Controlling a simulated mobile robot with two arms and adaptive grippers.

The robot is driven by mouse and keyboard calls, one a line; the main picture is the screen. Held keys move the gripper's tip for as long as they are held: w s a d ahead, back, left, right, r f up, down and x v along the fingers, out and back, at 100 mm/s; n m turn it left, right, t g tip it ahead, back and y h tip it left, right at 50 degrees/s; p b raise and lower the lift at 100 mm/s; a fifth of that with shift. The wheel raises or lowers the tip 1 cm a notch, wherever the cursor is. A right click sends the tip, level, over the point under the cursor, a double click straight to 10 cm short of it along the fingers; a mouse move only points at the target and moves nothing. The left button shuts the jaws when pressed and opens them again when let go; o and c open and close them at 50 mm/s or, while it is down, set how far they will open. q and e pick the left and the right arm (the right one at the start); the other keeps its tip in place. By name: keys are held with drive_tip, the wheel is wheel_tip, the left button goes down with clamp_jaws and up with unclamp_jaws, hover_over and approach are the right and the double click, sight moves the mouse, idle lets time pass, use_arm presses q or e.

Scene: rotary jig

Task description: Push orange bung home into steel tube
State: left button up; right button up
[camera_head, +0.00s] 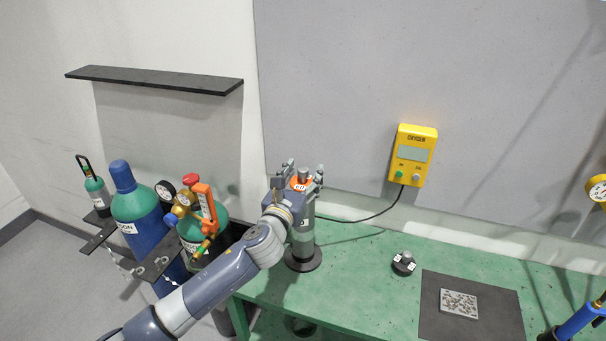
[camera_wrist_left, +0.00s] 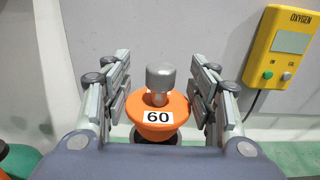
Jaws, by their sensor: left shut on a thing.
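The orange bung (camera_head: 300,185) has a white label reading 60 and a grey knob on top. It shows large in the left wrist view (camera_wrist_left: 157,113), upright between the fingers. My left gripper (camera_head: 297,182) is shut on the bung, with one finger on each side. The steel tube (camera_head: 303,237) stands upright on a dark round base on the green table, directly below the gripper. The hand and fingers hide the tube's mouth, so I cannot tell how deep the bung sits. My right gripper is not in view.
The green table (camera_head: 350,262) has free room right of the tube. A small dark knobbed piece (camera_head: 404,263) and a dark mat (camera_head: 490,299) with a speckled plate lie there. A yellow oxygen box (camera_head: 412,156) hangs on the wall. Gas cylinders (camera_head: 140,207) stand at left.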

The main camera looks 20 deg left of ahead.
sight(303, 189)
use_arm(q)
drive_tip(key=shift+f+b, duration=1.6)
drive_tip(key=shift+f, duration=0.7)
drive_tip(key=o, duration=1.2)
drive_tip(key=shift+c, duration=0.2)
drive_tip(key=s, duration=1.2)
drive_tip(key=shift+a, duration=0.2)
